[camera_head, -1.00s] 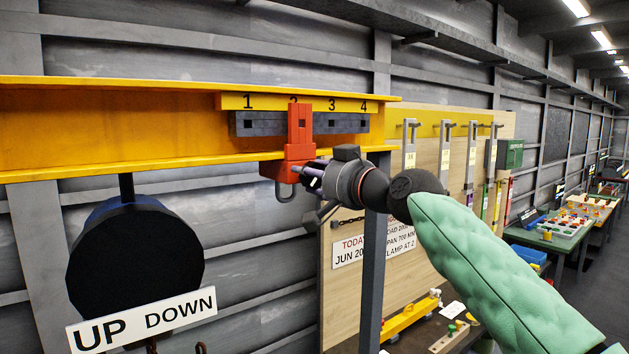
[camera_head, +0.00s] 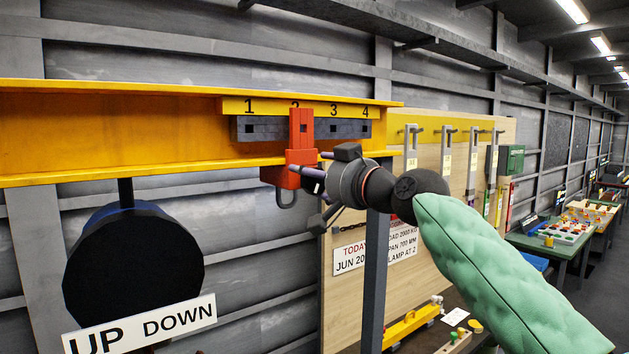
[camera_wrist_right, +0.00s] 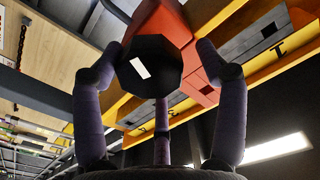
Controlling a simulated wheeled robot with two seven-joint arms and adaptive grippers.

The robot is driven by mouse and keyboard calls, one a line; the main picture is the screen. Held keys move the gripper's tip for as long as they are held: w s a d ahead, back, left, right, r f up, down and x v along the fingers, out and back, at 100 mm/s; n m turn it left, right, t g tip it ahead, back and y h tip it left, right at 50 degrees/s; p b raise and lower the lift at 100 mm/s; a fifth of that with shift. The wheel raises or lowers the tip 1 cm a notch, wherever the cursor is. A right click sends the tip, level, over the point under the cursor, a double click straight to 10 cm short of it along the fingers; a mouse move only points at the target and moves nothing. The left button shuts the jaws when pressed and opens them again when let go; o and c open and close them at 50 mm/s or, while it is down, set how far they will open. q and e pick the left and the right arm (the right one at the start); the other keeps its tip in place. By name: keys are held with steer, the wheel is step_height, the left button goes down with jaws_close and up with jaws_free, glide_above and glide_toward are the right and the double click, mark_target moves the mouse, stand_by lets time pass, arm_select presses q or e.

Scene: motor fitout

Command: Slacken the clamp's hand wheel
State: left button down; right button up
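The red clamp (camera_head: 301,130) hangs on the yellow beam (camera_head: 120,130) below the number 2. In the right wrist view its red body (camera_wrist_right: 178,25) shows behind the black, many-sided hand wheel (camera_wrist_right: 150,68), which bears a white mark. My right gripper (camera_head: 314,170) is at the clamp's lower right side. In the right wrist view its three purple fingers (camera_wrist_right: 158,75) are spread around the wheel. The left finger's tip is at the rim, perhaps touching; a gap shows at the right finger. My left gripper is out of view.
A black drum (camera_head: 133,262) hangs under the beam, with an UP/DOWN sign (camera_head: 140,325) in front. A dark post (camera_head: 375,280) stands behind and below my right gripper. A wooden board (camera_head: 345,295) with hanging tools and a notice is behind. Benches (camera_head: 560,245) stand far right.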

steer(key=shift+s+f, duration=0.15)
steer(key=shift+s, duration=0.05)
steer(key=v, duration=1.1)
steer(key=shift+s+d, duration=0.25)
steer(key=shift+s, duration=0.1)
